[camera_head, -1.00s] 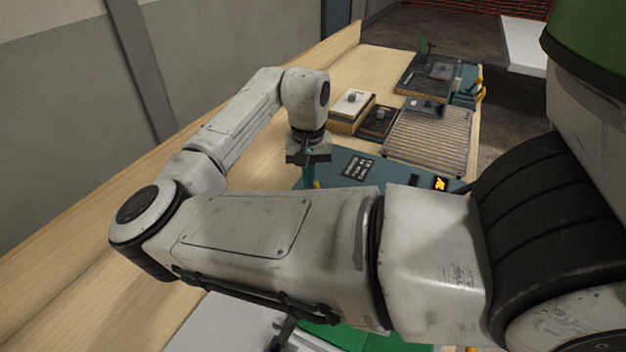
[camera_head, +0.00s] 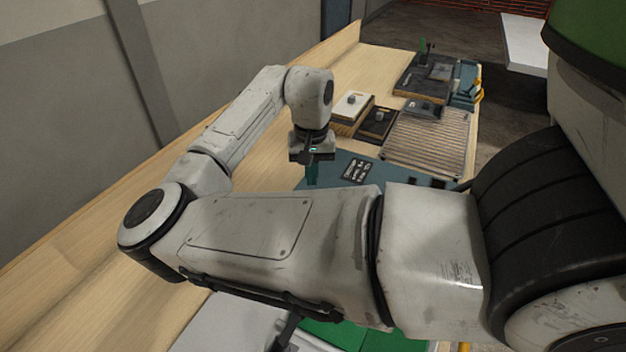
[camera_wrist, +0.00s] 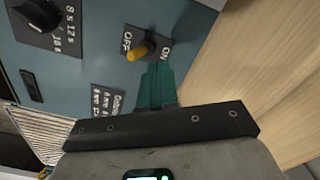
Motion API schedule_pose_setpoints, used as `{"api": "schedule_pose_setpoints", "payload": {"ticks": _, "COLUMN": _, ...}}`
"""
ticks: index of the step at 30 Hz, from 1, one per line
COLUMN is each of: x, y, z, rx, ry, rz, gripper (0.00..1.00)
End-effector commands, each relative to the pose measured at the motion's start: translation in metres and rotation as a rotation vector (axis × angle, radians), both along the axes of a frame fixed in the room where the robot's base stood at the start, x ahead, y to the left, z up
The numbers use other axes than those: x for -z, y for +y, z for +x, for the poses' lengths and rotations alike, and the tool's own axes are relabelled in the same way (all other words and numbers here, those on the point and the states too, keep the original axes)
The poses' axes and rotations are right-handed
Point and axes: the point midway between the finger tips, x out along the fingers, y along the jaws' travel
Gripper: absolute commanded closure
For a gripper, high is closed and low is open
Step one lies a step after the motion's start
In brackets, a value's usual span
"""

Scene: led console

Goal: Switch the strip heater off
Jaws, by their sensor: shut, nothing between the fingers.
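A console (camera_head: 335,172) with a blue-grey panel stands on the bench, and its panel fills the upper left of the wrist view (camera_wrist: 90,70). A yellow toggle lever (camera_wrist: 138,51) sits on a black plate marked OFF and ON. The lever leans to the left, toward OFF. My gripper (camera_wrist: 157,68) has its teal fingers shut and empty, just below the lever and on its ON side; I cannot tell whether they touch. In the head view my gripper (camera_head: 311,175) is over the console's left end, and the lever is hidden.
A black rotary knob (camera_wrist: 38,14) with time marks is left of the switch. Beyond the console lie a slatted panel (camera_head: 428,140) and several small boxes with knobs, one white-topped (camera_head: 352,103). Bare wooden bench (camera_head: 215,160) lies left of the console.

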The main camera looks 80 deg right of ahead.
Motion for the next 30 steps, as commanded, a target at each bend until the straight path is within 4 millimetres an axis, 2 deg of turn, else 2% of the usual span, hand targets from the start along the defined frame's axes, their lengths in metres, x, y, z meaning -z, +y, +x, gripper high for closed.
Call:
{"api": "schedule_pose_setpoints", "payload": {"ticks": 1, "x": -0.008, "y": 0.0, "z": 0.0, "rx": -0.001, "ry": 0.001, "rz": 0.0, "gripper": 1.0}}
{"api": "schedule_pose_setpoints", "payload": {"ticks": 18, "x": -0.048, "y": -0.001, "z": 0.005, "rx": -0.001, "ry": 0.001, "rz": 0.001, "gripper": 1.0}}
{"api": "schedule_pose_setpoints", "payload": {"ticks": 30, "x": -0.05, "y": -0.001, "z": 0.006, "rx": -0.001, "ry": 0.0, "rz": 0.001, "gripper": 1.0}}
